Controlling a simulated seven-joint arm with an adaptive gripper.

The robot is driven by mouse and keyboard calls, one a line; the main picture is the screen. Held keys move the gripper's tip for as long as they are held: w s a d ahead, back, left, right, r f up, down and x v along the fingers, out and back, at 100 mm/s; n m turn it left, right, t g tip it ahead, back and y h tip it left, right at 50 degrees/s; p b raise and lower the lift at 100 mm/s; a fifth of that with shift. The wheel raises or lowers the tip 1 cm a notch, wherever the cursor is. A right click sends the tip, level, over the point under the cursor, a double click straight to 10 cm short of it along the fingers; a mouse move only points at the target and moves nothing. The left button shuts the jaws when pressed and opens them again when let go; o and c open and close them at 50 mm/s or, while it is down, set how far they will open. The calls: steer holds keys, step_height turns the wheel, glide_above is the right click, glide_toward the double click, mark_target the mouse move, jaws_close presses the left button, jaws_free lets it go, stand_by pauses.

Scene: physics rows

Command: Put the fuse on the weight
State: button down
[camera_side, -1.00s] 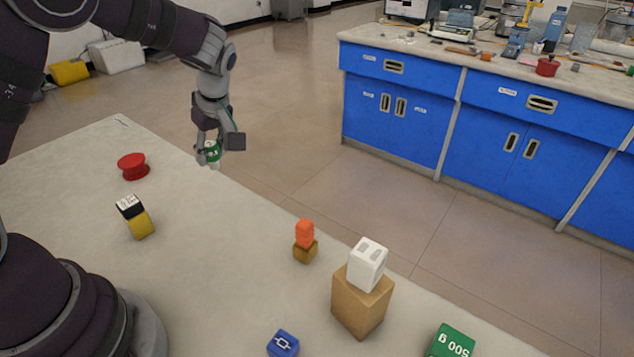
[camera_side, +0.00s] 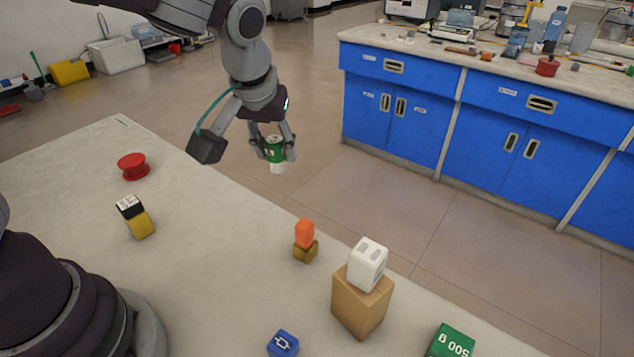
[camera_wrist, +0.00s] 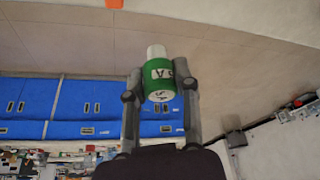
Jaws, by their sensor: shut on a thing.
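The fuse (camera_side: 275,151) is a green cylinder with a white end and dark print. My gripper (camera_side: 274,154) is shut on it and holds it in the air, beyond the table's far edge, with the white end down. The wrist view shows the fuse (camera_wrist: 159,82) between both fingers. The weight (camera_side: 451,342) is a green block marked 500 g on the table at the bottom right of the side view, partly cut off by the frame. My gripper is well up and left of it in the picture.
A white block (camera_side: 368,264) sits on a tan box (camera_side: 361,302), left of the weight. An orange piece (camera_side: 304,233) sits on a brown cube (camera_side: 305,252). A blue cube (camera_side: 283,344), a red spool (camera_side: 133,166) and a yellow-and-black block (camera_side: 141,223) stand on the table.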

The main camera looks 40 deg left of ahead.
steer(key=s+d+m+h, duration=0.3)
steer(key=s+d+m, duration=0.2)
steer(key=d+m, duration=0.2)
steer(key=d, duration=0.2)
steer(key=shift+d+m, duration=0.3)
steer(key=shift+d, duration=0.1)
steer(key=c, duration=1.8)
jaws_free()
steer(key=s+d+m+h, duration=0.1)
steer(key=s+d+m, duration=0.2)
steer(key=s+d+m+h, duration=0.1)
steer(key=s+d+m, duration=0.2)
steer(key=s, duration=0.1)
steer(key=shift+d+g, duration=0.1)
steer(key=shift+g, duration=0.2)
glide_above(466, 342)
steer(key=s+a, duration=0.1)
steer(key=shift+m, duration=0.4)
step_height(466, 342, down, 8)
steer(key=shift+s+r, duration=0.1)
steer(key=shift+f, duration=1.7)
steer(key=shift+f, duration=0.1)
steer(key=o, duration=1)
steer(key=shift+c, duration=0.2)
